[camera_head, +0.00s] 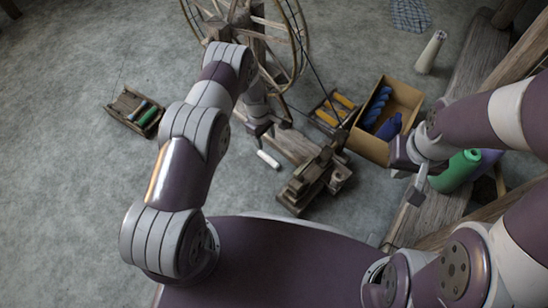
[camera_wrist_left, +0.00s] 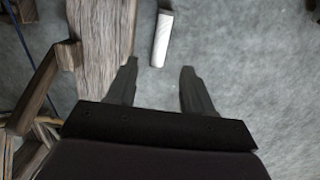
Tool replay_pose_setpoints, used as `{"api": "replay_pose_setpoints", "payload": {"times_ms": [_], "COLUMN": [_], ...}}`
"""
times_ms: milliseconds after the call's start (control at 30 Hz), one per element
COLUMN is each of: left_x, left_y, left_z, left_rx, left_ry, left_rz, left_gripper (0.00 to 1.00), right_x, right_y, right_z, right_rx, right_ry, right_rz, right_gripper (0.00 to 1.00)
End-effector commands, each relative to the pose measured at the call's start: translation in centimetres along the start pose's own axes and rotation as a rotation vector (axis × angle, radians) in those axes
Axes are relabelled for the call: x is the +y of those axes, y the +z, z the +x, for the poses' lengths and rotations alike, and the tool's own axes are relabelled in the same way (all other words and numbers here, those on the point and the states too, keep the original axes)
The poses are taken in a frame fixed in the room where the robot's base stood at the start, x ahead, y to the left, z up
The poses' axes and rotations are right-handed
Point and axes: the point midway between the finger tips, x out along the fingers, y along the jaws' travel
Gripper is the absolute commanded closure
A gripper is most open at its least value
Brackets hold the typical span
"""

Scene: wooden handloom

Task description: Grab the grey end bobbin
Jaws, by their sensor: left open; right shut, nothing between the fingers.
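A small pale grey-white cylinder, the end bobbin (camera_head: 268,159), lies on the floor beside the wooden base of the spinning wheel. In the left wrist view the bobbin (camera_wrist_left: 162,38) lies just beyond my fingertips, lined up with the gap between them. My left gripper (camera_head: 264,128) is open and empty, pointing down above the floor close to the bobbin; its two fingers also show in the left wrist view (camera_wrist_left: 160,67). My right gripper (camera_head: 408,181) is shut and empty beside the cardboard box, near the green spool.
The spinning wheel (camera_head: 293,40) stands behind my left arm. A wooden block stand (camera_head: 312,180) is right of the bobbin. A cardboard box (camera_head: 404,95) holds blue yarn. A bobbin tray (camera_head: 124,106) sits at left. A green spool (camera_head: 455,172) lies by the loom timbers.

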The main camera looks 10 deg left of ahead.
Motion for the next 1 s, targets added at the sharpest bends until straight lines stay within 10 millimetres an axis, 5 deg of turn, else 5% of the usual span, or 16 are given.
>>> {"api": "replay_pose_setpoints", "payload": {"times_ms": [200, 533, 800, 833, 1000], "left_x": [-0.1, -0.3, -0.3, -0.3, -0.3], "left_y": [-0.1, -0.6, -0.4, -0.4, -0.4], "left_z": [5.8, 11.0, 11.5, 11.5, 11.5], "left_rx": [-0.001, 0.0, 0.001, 0.0, 0.0], "left_ry": [-0.002, -0.002, 0.0, 0.0, 0.0], "left_rz": [0.005, 0.006, 0.006, 0.006, 0.007], "left_gripper": [0.48, 0.48, 0.48, 0.52, 1.0], "right_x": [0.0, 0.0, 0.0, 0.0, 0.0], "right_y": [0.5, 1.0, 1.0, 1.0, 1.0], "right_z": [4.0, 8.5, 8.6, 8.6, 8.6], "right_rx": [0.0, 0.0, 0.001, 0.001, 0.0], "right_ry": [0.0, 0.0, 0.0, 0.0, 0.0], "right_rz": [0.0, 0.0, 0.0, 0.0, 0.0], "right_gripper": [1.0, 1.0, 1.0, 1.0, 1.0]}}
